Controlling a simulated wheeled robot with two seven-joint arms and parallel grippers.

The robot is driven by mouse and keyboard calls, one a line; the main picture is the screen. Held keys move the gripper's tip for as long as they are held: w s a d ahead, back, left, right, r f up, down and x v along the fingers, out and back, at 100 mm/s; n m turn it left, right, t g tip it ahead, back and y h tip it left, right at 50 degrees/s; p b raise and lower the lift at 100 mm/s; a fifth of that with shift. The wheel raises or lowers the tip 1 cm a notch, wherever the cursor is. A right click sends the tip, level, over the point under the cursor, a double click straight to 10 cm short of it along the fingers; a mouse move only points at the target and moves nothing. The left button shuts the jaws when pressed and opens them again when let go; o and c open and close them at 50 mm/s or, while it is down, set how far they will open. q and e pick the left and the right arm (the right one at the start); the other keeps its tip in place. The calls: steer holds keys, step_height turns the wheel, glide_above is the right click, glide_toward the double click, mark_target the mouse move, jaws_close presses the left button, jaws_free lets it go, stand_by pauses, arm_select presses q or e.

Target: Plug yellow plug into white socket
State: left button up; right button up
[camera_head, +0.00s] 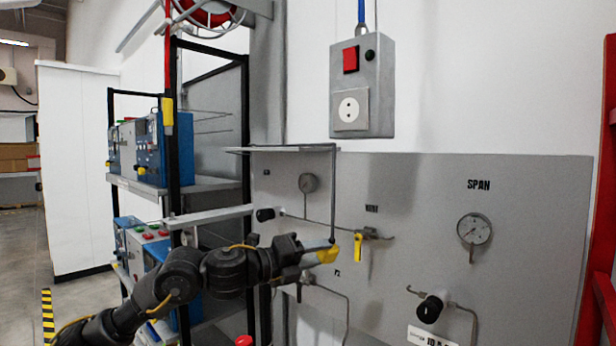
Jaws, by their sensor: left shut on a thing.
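The white socket (349,109) has two dark holes and sits on the lower part of a grey wall box (376,85), below a red switch. My left gripper (318,253) reaches in from the lower left and is shut on a yellow piece, which looks like the yellow plug (328,255). The gripper partly hides it, so its prongs cannot be made out. It is in front of the grey panel, well below the socket and apart from it. My right gripper is not in view.
The grey panel (540,230) carries a yellow-handled valve (358,247), gauges (474,229), knobs and thin pipes. A thin shelf (285,149) juts out between gripper and socket height. A black rack (246,100) with blue devices stands left. A yellow-ended red cable (168,112) hangs there.

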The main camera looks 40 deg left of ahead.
arm_select(q)
steer(key=s+d+r+n+y+p, duration=0.1)
steer(key=s+d+r+n+y, duration=0.15)
steer(key=r, duration=0.75)
steer(key=s+d+r+n+y+p, duration=0.1)
steer(key=s+r+n, duration=0.25)
steer(key=r, duration=0.65)
steer(key=s+d+r+n+y, duration=0.2)
steer(key=r+n, duration=0.2)
steer(key=r, duration=0.6)
steer(key=shift+t, duration=0.3)
steer(key=shift+w+a+p, duration=0.2)
steer(key=shift+w+p, duration=0.7)
steer(key=shift+w, duration=0.7)
steer(key=shift+w+a+p, duration=0.15)
steer(key=shift+w+p, duration=0.7)
steer(key=shift+w, duration=0.9)
steer(key=shift+w, duration=0.4)
steer(key=shift+b, duration=0.35)
